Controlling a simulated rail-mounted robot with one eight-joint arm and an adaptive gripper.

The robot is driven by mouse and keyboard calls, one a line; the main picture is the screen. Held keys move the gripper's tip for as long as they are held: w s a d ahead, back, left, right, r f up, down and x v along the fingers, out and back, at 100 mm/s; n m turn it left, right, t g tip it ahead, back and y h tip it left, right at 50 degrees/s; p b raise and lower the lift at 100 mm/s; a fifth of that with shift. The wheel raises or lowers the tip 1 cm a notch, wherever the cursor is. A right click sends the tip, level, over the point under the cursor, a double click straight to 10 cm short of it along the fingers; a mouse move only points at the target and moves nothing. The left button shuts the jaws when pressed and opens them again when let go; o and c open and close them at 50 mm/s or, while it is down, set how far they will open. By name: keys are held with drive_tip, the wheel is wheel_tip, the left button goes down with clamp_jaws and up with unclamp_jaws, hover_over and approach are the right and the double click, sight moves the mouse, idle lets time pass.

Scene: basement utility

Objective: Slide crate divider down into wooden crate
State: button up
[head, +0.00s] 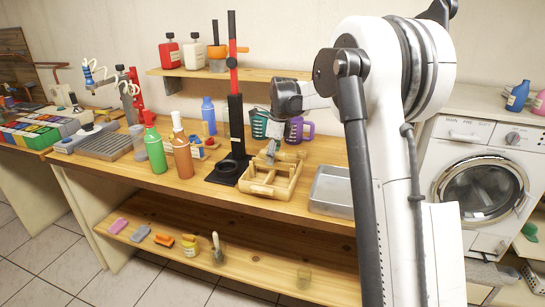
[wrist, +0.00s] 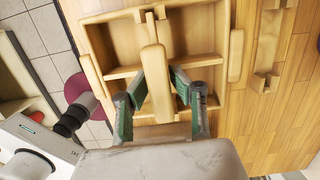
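The wooden crate (head: 262,191) stands on the workbench; the wrist view shows it from above, with its pale frame (wrist: 105,18) and handle bars on both sides. The crate divider (wrist: 155,60) is a pale wooden slab seen edge-on, lying over the middle of the crate, in line with a notched guide on the far wall. My gripper (wrist: 158,78) has one green-padded finger on each side of the divider, with the tips against it. My gripper also shows over the crate in the head view (head: 272,152). How deep the divider sits cannot be told.
A notched wooden piece (wrist: 268,45) lies beside the crate. A metal tray (head: 331,187) is right of it. A black stand with a red clamp (head: 234,130), an orange bottle (head: 182,158) and a green bottle (head: 154,150) stand left.

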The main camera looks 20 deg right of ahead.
drive_tip(key=o, duration=0.3)
drive_tip(key=shift+r, duration=0.15)
wheel_tip(320, 180, up, 12)
drive_tip(key=s+d, duration=0.1)
drive_tip(key=shift+d+f, duration=0.15)
drive_tip(key=shift+f, duration=0.05)
drive_tip(key=shift+s, duration=0.1)
idle(0.5)
